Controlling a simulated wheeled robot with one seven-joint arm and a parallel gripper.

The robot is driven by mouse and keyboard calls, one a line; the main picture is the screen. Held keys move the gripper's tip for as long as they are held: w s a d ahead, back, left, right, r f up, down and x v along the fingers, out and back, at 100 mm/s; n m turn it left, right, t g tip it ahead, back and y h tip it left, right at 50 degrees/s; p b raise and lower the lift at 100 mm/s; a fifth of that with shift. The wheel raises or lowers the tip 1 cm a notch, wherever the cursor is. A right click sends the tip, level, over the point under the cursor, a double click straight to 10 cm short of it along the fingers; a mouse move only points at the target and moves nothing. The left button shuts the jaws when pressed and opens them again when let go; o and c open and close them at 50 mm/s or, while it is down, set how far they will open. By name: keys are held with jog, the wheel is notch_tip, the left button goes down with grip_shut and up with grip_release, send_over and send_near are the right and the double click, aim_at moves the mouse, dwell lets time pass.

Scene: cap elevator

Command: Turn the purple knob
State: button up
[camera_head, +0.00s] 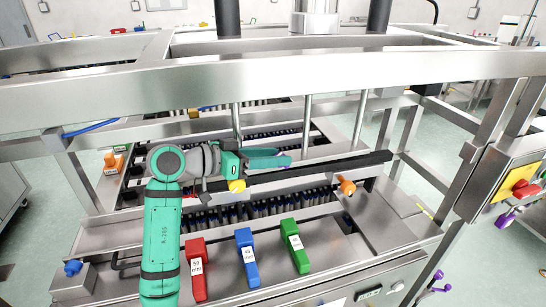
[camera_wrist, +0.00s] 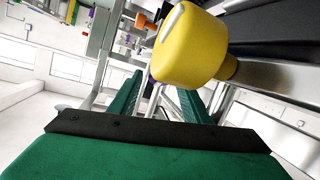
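A small purple knob (camera_head: 287,168) shows in the head view just below my gripper's fingertips, mostly hidden by them. In the wrist view a small purple patch (camera_wrist: 152,80) shows between the two green fingers, partly covered by a large yellow knob (camera_wrist: 190,48). My gripper (camera_head: 284,157) has its teal fingers pointing right over the machine's middle. In the wrist view the fingers of my gripper (camera_wrist: 160,83) stand apart with nothing held. Whether a finger touches the purple piece cannot be told.
The yellow knob (camera_head: 236,186) is close to my wrist. A dark bar (camera_head: 330,168) runs beside the fingers. An orange knob (camera_head: 346,186) stands to the right. Red (camera_head: 197,268), blue (camera_head: 247,257) and green (camera_head: 295,246) handles stand in front. Other purple pieces (camera_head: 438,280) are at far right.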

dwell(0.3)
jog(key=v, duration=1)
jog(key=shift+s+a, duration=0.25)
jog(key=shift+a, duration=0.05)
